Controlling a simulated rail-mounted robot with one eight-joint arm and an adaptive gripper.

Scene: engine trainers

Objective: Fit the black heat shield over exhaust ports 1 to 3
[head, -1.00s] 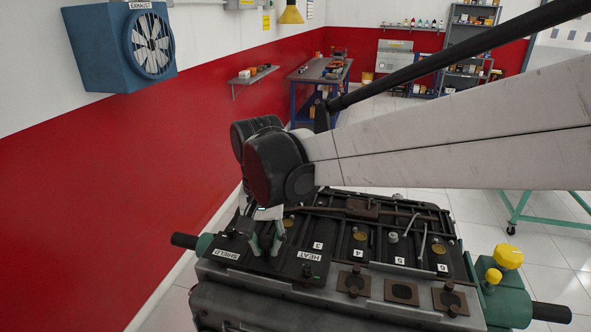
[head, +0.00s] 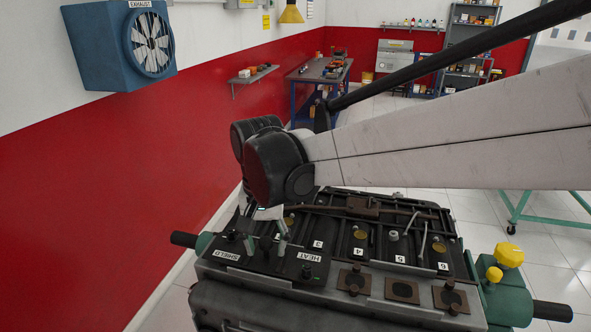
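The black heat shield (head: 268,266) lies at the left part of the engine's near side, with its HEAT and SHIELD labels facing up. It covers the place in line with the three brown exhaust ports that show at the right, so ports 1 to 3 are hidden. Whether it is fully seated cannot be told. My gripper (head: 265,243) is pointed down at the middle of the shield, between the two labels. Its fingers are spread apart, and I see no grip on the shield. My arm's wrist hides part of the engine behind.
The engine (head: 385,235) has bare ports near numbers 4, 5 and 6, with brown flanges (head: 404,291) and bolts. A yellow knob (head: 509,255) stands at the right end. A red wall (head: 110,210) is at the left. Free floor lies to the right.

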